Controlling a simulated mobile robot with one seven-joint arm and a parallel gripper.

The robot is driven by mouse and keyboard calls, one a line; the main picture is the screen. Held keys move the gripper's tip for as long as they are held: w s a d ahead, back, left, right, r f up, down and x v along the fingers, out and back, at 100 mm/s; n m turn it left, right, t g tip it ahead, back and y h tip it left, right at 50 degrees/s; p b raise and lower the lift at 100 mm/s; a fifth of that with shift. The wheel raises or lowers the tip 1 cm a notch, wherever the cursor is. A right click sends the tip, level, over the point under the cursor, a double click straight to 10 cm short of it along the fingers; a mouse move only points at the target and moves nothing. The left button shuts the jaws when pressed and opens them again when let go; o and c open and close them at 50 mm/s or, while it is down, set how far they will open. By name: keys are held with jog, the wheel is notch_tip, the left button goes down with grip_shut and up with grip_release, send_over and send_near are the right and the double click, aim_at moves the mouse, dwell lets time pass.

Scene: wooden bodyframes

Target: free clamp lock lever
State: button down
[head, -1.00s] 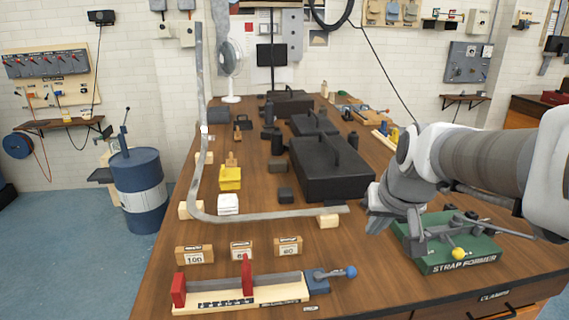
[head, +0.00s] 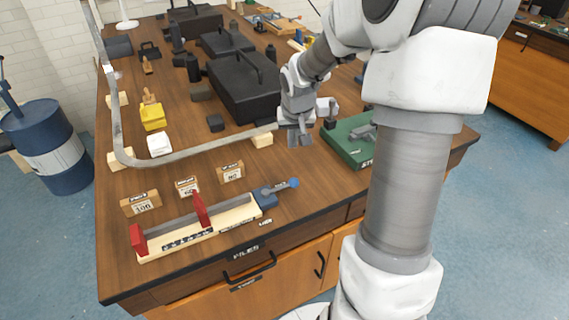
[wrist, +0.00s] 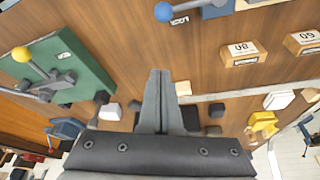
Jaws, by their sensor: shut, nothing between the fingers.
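The clamping fixture (head: 200,232) has red jaws on a pale ruled base at the front of the bench. Its blue block (head: 265,198) carries a short lever (head: 280,186) with a blue ball (head: 293,183), which also shows at the top of the wrist view (wrist: 164,12). The green strap former (head: 345,150) is partly hidden behind my arm. Its yellow-ball lever (wrist: 21,54) shows at the left of the wrist view. My gripper (head: 300,138) is shut and empty, pointing down between the bent strap's end and the strap former, apart from both levers.
A long bent metal strap (head: 190,155) rests on wooden blocks behind the fixture. Several numbered wooden blocks (head: 188,187) stand between them. A black toolbox (head: 243,88) stands farther back. Bare wood lies between the blue ball and my gripper.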

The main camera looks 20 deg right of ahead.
jog(key=shift+f, duration=0.1)
jog(key=b+x, duration=0.1)
jog(key=x, duration=0.9)
jog(key=shift+f, duration=0.1)
jog(key=s, duration=0.1)
jog(key=s+a, duration=0.1)
jog(key=s, duration=0.1)
jog(key=shift+s+a+f, duration=0.15)
jog(key=shift+s, duration=0.2)
jog(key=shift+s+f+b, duration=0.15)
jog(key=shift+b, duration=0.5)
jog(key=shift+s+m+b, duration=0.2)
jog(key=shift+m+b, duration=0.15)
jog(key=shift+m, duration=0.05)
